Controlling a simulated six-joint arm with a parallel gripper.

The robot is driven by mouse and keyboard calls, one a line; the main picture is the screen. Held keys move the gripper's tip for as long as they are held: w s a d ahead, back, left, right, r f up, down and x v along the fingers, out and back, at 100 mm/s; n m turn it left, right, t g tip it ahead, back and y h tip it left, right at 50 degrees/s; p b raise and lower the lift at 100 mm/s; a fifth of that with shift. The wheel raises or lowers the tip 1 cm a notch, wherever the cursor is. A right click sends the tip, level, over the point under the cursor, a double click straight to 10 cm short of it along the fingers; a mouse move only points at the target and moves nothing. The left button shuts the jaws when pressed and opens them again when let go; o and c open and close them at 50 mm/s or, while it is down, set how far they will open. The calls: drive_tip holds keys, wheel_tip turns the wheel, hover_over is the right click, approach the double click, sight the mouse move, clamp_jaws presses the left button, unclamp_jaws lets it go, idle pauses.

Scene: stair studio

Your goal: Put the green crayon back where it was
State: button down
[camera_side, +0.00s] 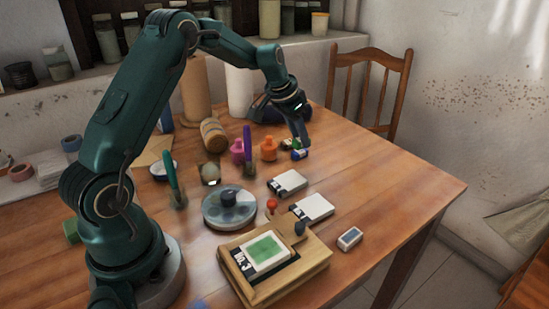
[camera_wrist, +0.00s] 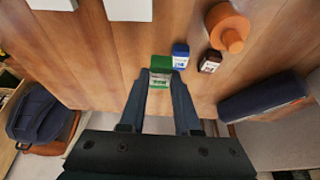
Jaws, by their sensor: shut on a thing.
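My gripper (camera_wrist: 159,84) points down over the far part of the wooden table, and its fingers are shut on a small green block-like piece with a pale label, which I take as the green crayon (camera_wrist: 161,63). In the side view, my gripper (camera_side: 301,141) is by the orange bottle, and a bit of green shows there (camera_side: 296,142). A blue piece (camera_wrist: 180,55) stands close beside the green one, and a dark brown one (camera_wrist: 210,62) is to its right. I cannot tell whether the green piece touches the table.
An orange bottle (camera_wrist: 226,28) stands near, with a pink bottle (camera_side: 237,151) beyond it. White boxes (camera_side: 288,183), a round dish (camera_side: 229,210) and a wooden box with a green pad (camera_side: 270,262) lie nearer. A dark roll (camera_wrist: 262,96) lies near the table edge.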

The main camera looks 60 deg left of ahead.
sight(314, 167)
drive_tip(key=shift+w+d+f, duration=0.9)
drive_tip(key=shift+w+d, duration=0.15)
drive_tip(key=shift+d, duration=0.15)
drive_tip(key=shift+f, duration=2)
drive_tip(key=shift+f, duration=0.2)
drive_tip(key=c, duration=0.6)
unclamp_jaws()
drive_tip(key=shift+r, duration=0.1)
